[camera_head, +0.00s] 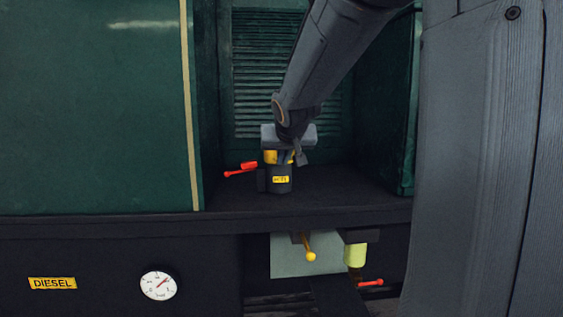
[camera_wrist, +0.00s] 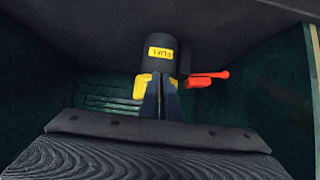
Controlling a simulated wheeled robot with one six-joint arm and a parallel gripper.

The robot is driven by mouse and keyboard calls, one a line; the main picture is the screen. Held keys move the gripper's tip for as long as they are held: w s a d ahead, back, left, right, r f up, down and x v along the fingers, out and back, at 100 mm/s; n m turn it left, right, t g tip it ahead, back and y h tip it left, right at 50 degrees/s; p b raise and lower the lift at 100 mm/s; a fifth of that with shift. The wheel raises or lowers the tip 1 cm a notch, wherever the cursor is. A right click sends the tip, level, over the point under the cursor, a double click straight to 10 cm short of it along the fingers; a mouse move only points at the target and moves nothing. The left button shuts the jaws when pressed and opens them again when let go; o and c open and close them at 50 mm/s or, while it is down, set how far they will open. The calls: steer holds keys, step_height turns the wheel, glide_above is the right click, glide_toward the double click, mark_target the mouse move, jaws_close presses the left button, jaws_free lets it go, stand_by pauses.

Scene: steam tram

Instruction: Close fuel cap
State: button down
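The fuel filler (camera_head: 279,181) is a short dark upright cylinder with a yellow label, standing on a black ledge. It also shows at the top middle of the wrist view (camera_wrist: 161,66), where its label reads FUEL. A yellow part, apparently the fuel cap (camera_head: 270,157), is at the filler's upper end. In the wrist view yellow (camera_wrist: 141,81) shows on both sides of my fingers, which hide its middle. My gripper (camera_head: 287,158) points down at the filler's top. Its dark fingers (camera_wrist: 161,82) look closed together at the yellow part; I cannot tell whether anything is between them.
A red-handled lever (camera_head: 240,169) sticks out beside the filler, close to my gripper. Green walls enclose the ledge (camera_head: 340,185), with a louvred panel behind. Below are a yellow-knobbed lever (camera_head: 309,255), another red handle (camera_head: 371,282), a dial gauge (camera_head: 158,285) and a DIESEL sign (camera_head: 52,283).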

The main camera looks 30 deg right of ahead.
steer(key=shift+s+f, duration=0.25)
steer(key=shift+f, duration=0.85)
step_height(320, 180, up, 6)
steer(key=p, duration=0.3)
steer(key=s+a+f+n+g+y+b, duration=0.3)
steer(key=s+a+f+n+g+y, duration=0.5)
steer(key=s+a+f, duration=1.95)
steer(key=s+d+r+m+g+h+p, duration=0.1)
steer(key=s+d+r+m+h+p, duration=0.1)
steer(key=d+r+p, duration=0.5)
steer(key=r+m+h+p, duration=0.1)
steer(key=h+p, duration=0.1)
steer(key=p, duration=0.4)
steer(key=shift+s+r+g+p, duration=0.2)
steer(key=shift+s+g+p, duration=0.1)
steer(key=shift+g, duration=0.1)
